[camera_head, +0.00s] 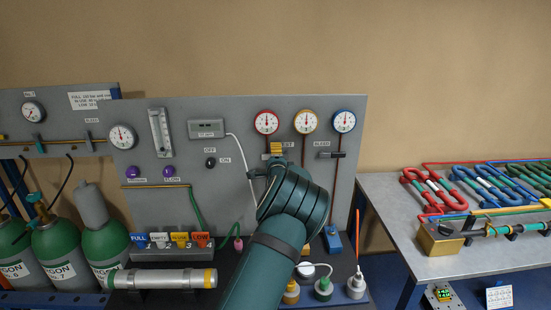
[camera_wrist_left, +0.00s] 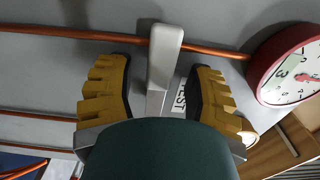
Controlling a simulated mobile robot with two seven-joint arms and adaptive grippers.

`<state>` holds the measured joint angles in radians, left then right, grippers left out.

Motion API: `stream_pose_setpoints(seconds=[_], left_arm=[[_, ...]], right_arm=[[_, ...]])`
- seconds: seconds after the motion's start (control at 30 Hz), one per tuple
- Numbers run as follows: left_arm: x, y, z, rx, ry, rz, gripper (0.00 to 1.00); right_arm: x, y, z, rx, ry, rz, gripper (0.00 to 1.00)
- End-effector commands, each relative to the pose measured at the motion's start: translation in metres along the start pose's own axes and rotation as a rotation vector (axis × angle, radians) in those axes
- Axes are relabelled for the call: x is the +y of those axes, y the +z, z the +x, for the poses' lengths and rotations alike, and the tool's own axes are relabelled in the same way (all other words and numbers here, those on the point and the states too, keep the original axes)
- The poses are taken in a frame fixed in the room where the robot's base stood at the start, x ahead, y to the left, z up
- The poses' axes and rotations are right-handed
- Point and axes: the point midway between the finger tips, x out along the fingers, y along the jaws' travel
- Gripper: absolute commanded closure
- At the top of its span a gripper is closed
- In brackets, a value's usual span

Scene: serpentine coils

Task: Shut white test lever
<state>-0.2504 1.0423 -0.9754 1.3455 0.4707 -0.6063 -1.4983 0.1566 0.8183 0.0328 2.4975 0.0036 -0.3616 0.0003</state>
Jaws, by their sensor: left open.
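The white test lever (camera_wrist_left: 164,58) shows in the left wrist view, crossing an orange-brown pipe, beside a label partly reading "EST". My left gripper (camera_wrist_left: 161,82) is open, with one yellow finger on each side of the lever and visible gaps between. In the head view, my left gripper (camera_head: 277,150) is at the grey panel below the red-rimmed gauge (camera_head: 266,122). The lever is hidden there behind my gripper and arm. My right gripper is not in view.
The grey panel (camera_head: 230,113) also carries a yellow-rimmed gauge (camera_head: 305,122), a blue-rimmed gauge (camera_head: 343,121) and a dark lever (camera_head: 331,154) to the right. Bottles stand on the bench below. A table (camera_head: 388,197) with coloured coils stands at the right.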

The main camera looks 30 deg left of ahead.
Motion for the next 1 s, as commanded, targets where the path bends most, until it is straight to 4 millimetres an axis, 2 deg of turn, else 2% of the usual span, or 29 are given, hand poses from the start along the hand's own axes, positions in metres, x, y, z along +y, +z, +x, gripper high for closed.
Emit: stream_pose_setpoints(seconds=[0.17,0.27,0.6,0.8,1.0], left_arm=[[0.0,-0.001,-0.008,0.0,0.001,-0.001,0.47],[-0.001,-0.001,-0.02,0.0,0.002,-0.001,0.47],[0.0,-0.001,-0.079,0.001,0.002,-0.001,0.47],[0.0,-0.001,-0.107,0.001,0.0,0.0,0.47],[-0.001,0.0,-0.119,0.0,-0.001,0.0,0.47]], right_arm=[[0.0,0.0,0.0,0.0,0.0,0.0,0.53],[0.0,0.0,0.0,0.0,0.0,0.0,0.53],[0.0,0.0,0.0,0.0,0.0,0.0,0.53],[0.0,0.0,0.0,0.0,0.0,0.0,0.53],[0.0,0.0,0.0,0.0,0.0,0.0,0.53]])
